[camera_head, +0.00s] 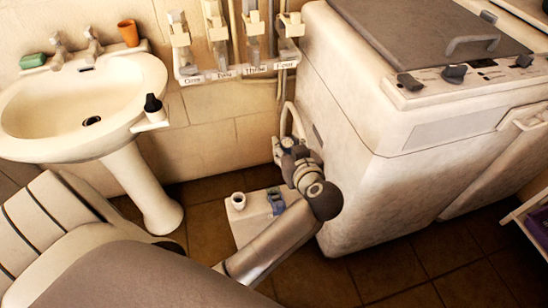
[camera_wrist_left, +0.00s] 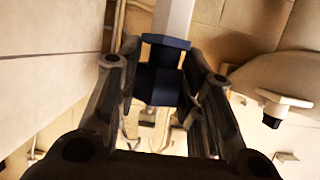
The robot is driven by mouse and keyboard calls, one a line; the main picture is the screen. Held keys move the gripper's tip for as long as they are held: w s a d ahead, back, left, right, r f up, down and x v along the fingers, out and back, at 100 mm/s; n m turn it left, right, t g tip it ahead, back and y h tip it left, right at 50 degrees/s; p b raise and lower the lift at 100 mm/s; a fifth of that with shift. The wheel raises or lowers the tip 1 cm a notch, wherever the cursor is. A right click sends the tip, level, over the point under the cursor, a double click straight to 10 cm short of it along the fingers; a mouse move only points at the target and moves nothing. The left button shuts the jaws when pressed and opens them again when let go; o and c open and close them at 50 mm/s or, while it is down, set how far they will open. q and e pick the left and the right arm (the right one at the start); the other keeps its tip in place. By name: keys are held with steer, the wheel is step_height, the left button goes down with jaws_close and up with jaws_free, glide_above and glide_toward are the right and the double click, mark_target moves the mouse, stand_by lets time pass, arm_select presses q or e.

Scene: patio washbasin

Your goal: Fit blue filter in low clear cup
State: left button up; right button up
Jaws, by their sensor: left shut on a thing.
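My left gripper (camera_head: 288,150) reaches up from the bottom of the head view to a spot by the washing machine's left side. In the left wrist view its two fingers (camera_wrist_left: 162,88) are closed on a dark blue piece (camera_wrist_left: 160,70), which looks like the blue filter. In the head view the held piece is mostly lost behind the gripper and wrist. Below it, on a low white box (camera_head: 252,222), stand a small pale cup (camera_head: 238,200) and a small blue item (camera_head: 277,203). I cannot tell which is the low clear cup. My right gripper is not in view.
The white washing machine (camera_head: 350,135) stands close on the right. A white washbasin (camera_head: 50,115) with an orange cup (camera_head: 128,33) is at left. A labelled rack (camera_head: 215,77) hangs on the wall.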

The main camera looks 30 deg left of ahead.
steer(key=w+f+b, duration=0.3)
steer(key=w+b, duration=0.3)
steer(key=b, duration=0.4)
arm_select(q)
steer(key=w+a+f+n+g+b, duration=0.1)
steer(key=a+f+b, duration=0.1)
steer(key=f, duration=0.6)
steer(key=w+a+f+n+g+y+b, duration=0.1)
steer(key=a+f+b, duration=0.1)
steer(key=f, duration=0.6)
steer(key=w+a+f+n+g+b, duration=0.1)
steer(key=a+f+b, duration=0.1)
steer(key=f, duration=0.7)
steer(key=shift+a+f+y+b, duration=0.1)
steer(key=shift+a+y+b, duration=0.1)
steer(key=shift+y+b, duration=0.25)
steer(key=shift+f+b, duration=0.3)
steer(key=shift+b, duration=0.25)
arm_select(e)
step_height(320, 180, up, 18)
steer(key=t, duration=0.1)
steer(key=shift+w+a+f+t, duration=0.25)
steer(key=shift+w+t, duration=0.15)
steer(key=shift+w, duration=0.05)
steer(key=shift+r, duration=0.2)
arm_select(q)
steer(key=shift+p, duration=0.75)
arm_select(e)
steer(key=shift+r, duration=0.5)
